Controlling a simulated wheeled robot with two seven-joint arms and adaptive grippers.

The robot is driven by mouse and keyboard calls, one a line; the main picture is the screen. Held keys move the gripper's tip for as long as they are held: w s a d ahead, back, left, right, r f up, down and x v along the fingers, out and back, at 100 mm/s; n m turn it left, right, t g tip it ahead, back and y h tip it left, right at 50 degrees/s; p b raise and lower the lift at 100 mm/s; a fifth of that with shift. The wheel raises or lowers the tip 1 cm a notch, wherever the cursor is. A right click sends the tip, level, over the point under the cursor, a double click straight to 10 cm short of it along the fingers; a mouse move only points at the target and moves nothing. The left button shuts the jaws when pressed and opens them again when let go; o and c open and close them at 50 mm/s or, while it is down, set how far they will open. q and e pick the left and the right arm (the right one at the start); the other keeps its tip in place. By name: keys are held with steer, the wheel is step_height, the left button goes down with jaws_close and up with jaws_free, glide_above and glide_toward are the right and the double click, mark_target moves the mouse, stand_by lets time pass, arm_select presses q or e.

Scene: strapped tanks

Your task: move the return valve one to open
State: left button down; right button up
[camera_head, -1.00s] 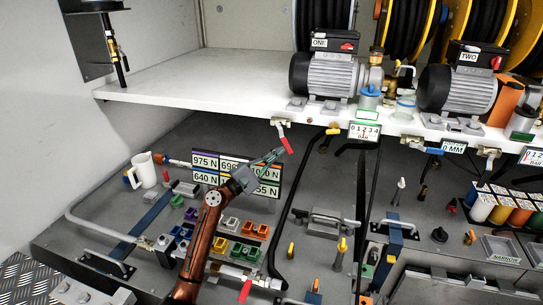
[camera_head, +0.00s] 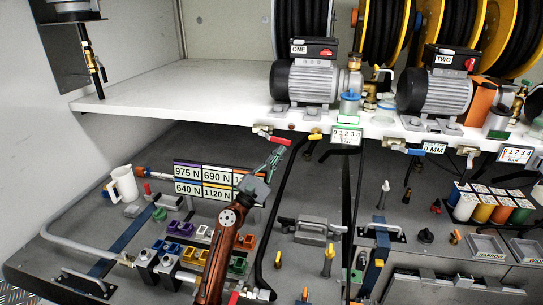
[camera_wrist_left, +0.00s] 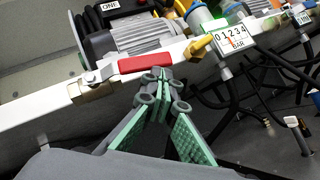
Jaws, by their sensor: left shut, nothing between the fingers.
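A valve with a red lever (camera_head: 272,138) sits at the shelf's front edge below the pump marked ONE (camera_head: 305,80); no label naming it is readable. The lever lies nearly along the edge, tilted slightly down to the right. In the left wrist view the red lever (camera_wrist_left: 158,64) runs level along the white edge. My left gripper (camera_head: 277,153) is shut and empty, its tips just below the lever's right part. It also shows in the wrist view (camera_wrist_left: 163,78), tips close under the lever; touching or not cannot be told. My right gripper is out of view.
A yellow lever (camera_head: 316,134) and a pressure gauge (camera_head: 346,136) sit just right of the red lever. A black hose (camera_head: 283,205) runs down beside my left arm. Weight labels (camera_head: 188,171), a white mug (camera_head: 123,184) and coloured blocks (camera_head: 180,228) are below.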

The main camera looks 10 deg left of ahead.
arm_select(q)
steer(key=shift+s+d+r, duration=0.1)
steer(key=shift+d+r, duration=0.25)
steer(key=shift+r, duration=0.25)
steer(key=v, duration=1.2)
